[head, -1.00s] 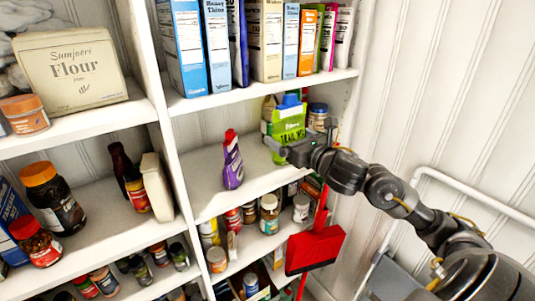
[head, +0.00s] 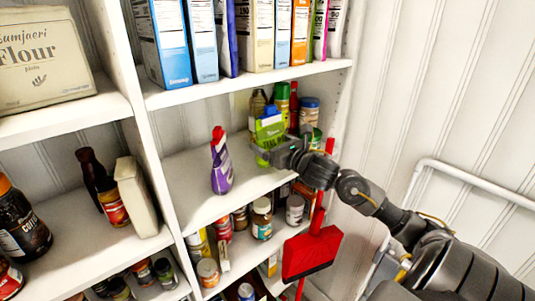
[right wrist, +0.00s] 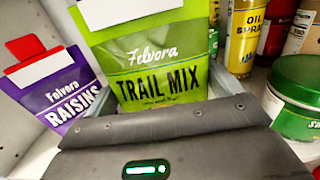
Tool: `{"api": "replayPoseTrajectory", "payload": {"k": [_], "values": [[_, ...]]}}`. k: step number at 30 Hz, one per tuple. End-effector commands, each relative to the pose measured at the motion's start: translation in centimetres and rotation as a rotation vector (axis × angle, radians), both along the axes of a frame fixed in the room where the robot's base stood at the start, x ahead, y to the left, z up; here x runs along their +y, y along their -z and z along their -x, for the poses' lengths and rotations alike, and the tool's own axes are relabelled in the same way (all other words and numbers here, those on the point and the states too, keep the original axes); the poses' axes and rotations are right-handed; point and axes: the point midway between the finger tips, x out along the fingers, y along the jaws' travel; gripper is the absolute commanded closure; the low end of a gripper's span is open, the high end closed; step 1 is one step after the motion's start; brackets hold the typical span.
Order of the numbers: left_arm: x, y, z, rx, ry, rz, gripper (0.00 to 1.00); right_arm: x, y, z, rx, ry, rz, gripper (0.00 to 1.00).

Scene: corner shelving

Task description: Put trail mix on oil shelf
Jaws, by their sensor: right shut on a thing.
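The trail mix (head: 268,128) is a green bag with a blue top on the middle shelf of the right-hand bay. It fills the upper middle of the right wrist view (right wrist: 150,62). My right gripper (head: 268,153) is shut on its lower part. Whether the bag's base touches the shelf is hidden. An oil spray (right wrist: 244,38) with a yellow label stands behind and to the right of the bag; its green-capped top shows in the head view (head: 282,97). My left gripper is not in view.
A purple raisins bag (head: 221,165) with a red top stands left of the trail mix. A green-labelled jar (right wrist: 296,98) is close on the right. Boxes (head: 210,40) fill the shelf above.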

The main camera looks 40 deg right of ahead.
Motion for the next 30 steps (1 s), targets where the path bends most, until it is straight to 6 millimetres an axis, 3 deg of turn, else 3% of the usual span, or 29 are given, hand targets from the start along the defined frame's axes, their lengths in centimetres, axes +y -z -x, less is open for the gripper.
{"api": "replayPoseTrajectory", "payload": {"k": [1,4,17,18,19,30], "values": [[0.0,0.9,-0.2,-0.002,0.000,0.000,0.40,-0.1,1.5,0.1,0.001,0.001,-0.003,0.43],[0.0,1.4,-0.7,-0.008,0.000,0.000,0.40,-0.2,2.9,0.2,0.001,0.005,-0.002,0.43],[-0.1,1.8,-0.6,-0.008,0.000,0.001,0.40,-0.3,3.3,0.3,-0.002,0.005,0.001,0.43],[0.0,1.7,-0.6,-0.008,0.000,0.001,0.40,-0.3,3.3,0.3,0.000,0.005,0.001,0.07],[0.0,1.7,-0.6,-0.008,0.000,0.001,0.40,-0.3,3.2,0.3,0.000,0.005,0.001,0.03],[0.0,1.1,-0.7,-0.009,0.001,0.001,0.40,-0.3,2.8,0.4,0.001,0.005,0.000,0.00]]}}
